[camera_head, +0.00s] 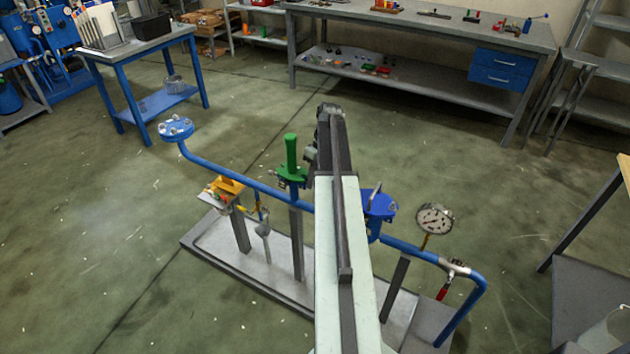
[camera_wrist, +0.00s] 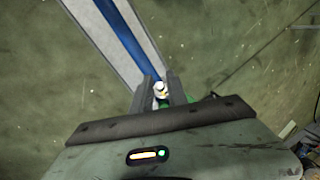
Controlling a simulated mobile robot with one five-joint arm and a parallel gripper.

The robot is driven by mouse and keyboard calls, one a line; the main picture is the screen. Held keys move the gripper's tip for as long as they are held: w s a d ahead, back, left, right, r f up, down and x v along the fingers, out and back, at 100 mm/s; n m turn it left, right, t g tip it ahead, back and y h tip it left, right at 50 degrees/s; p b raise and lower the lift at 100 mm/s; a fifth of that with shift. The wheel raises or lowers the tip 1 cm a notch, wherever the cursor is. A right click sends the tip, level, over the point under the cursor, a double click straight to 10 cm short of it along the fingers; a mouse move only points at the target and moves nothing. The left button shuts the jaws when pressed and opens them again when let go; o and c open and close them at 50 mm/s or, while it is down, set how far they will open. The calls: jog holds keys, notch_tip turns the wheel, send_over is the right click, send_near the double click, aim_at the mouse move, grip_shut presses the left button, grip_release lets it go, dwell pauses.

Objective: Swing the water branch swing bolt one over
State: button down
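The blue pipe (camera_head: 235,182) runs across the low grey skid, with a round blue flange (camera_head: 176,128) at its left end. A blue housing (camera_head: 379,207) with a lid and handle sits on the pipe, right of my arm. I cannot pick out swing bolt one for certain. In the wrist view, my gripper (camera_wrist: 159,80) points down near the pipe (camera_wrist: 130,38). A small white and yellow piece (camera_wrist: 160,90) shows between its fingers, with something green (camera_wrist: 206,98) beside them. I cannot tell whether the fingers grip the piece. In the head view my arm hides the gripper.
A green-handled valve (camera_head: 291,158) stands close left of my arm. A pressure gauge (camera_head: 434,219) and a red handle (camera_head: 443,289) are to the right. A yellow part (camera_head: 227,186) is at the left. The floor around the skid (camera_head: 262,280) is open; a workbench (camera_head: 430,30) stands behind.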

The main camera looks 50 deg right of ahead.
jog(key=shift+w+r+g+p, duration=0.3)
jog(key=shift+w+g, duration=0.1)
jog(key=shift+g, duration=0.3)
jog(key=shift+s+h, duration=0.1)
jog(key=shift+h, duration=0.2)
jog(key=shift+a, duration=0.1)
jog(key=c, duration=1.6)
grip_release()
jog(key=shift+o, duration=0.2)
jog(key=shift+r, duration=0.1)
jog(key=p+v, duration=0.7)
jog(key=shift+d+r, duration=0.2)
jog(key=shift+r, duration=0.05)
